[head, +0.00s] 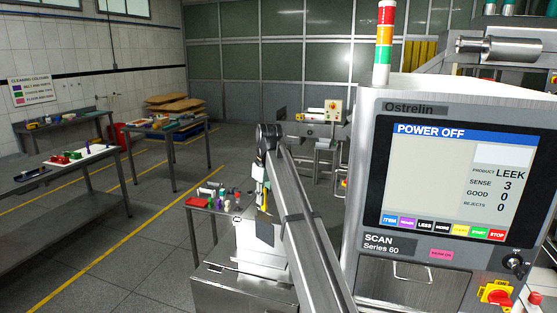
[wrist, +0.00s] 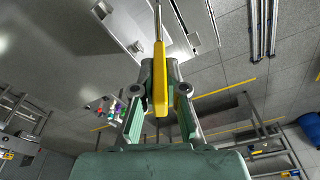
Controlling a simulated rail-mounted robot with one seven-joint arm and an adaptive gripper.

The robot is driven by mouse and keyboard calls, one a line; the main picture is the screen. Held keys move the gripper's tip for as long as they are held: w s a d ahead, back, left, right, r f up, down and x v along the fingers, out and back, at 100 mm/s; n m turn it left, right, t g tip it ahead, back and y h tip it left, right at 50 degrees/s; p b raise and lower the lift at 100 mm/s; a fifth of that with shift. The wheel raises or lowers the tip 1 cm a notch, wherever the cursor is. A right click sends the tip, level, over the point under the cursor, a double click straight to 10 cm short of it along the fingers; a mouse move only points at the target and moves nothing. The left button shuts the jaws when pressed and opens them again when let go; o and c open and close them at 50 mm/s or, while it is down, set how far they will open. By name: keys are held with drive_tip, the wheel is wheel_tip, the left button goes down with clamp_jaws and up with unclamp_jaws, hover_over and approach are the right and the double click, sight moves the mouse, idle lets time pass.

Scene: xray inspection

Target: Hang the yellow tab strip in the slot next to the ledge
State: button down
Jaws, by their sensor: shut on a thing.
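The yellow tab strip (wrist: 160,78) is held between the fingers of my gripper (wrist: 159,92) in the wrist view. It points away from the palm, and a thin grey length extends beyond its yellow part toward the top edge. In the head view the yellow strip (head: 264,200) shows small below the end of my arm, in front of or beside a white box-like unit (head: 262,237). My gripper is shut on the strip. I cannot make out the slot or the ledge for certain in either view.
A grey bench (head: 197,204) with small coloured items stands left of the arm. A large scanner panel (head: 440,180) reading POWER OFF fills the right. More tables with loose items stand at far left, with open floor between.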

drive_tip(key=s+d+f+m+b, duration=0.2)
drive_tip(key=s+d+f+m, duration=0.1)
drive_tip(key=d, duration=0.4)
drive_tip(key=s+d+f+m+h+b, duration=0.1)
drive_tip(key=s+d+f+m+b, duration=0.1)
drive_tip(key=s+d+f+m, duration=0.2)
drive_tip(key=s+d+f+m+b, duration=0.2)
drive_tip(key=s+d+f+m, duration=0.2)
drive_tip(key=s+d, duration=0.4)
drive_tip(key=shift+d+f+m+t+h, duration=0.15)
drive_tip(key=shift+d+m+t+h, duration=0.25)
drive_tip(key=shift+d+m, duration=0.45)
drive_tip(key=shift+s+d, duration=0.15)
drive_tip(key=shift+s, duration=0.05)
